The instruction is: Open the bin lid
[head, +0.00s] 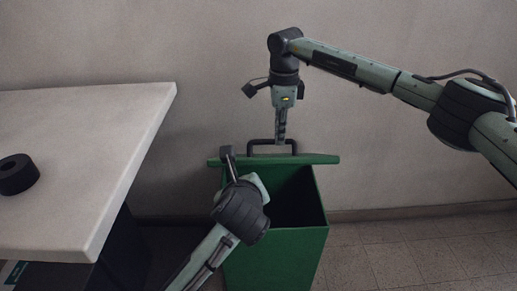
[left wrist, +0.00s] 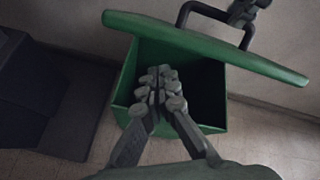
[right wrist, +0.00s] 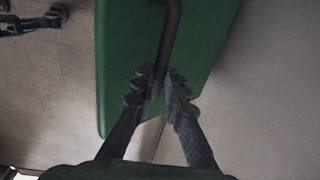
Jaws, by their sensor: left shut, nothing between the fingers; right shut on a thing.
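The green bin (head: 275,260) stands on the floor by the wall, with its dark inside showing. Its green lid (head: 318,159) is raised and tilted up at the back of the bin; it also shows in the left wrist view (left wrist: 205,45). The lid has a dark bar handle (head: 292,147). My right gripper (head: 280,141) is shut on the handle, as the right wrist view (right wrist: 160,88) also shows. My left gripper (left wrist: 162,82) is shut and empty, over the bin's opening in its wrist view.
A pale table (head: 90,130) stands at the left with a black roll (head: 17,174) near its left side. The wall is close behind the bin. Tiled floor (head: 400,255) at the right is free.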

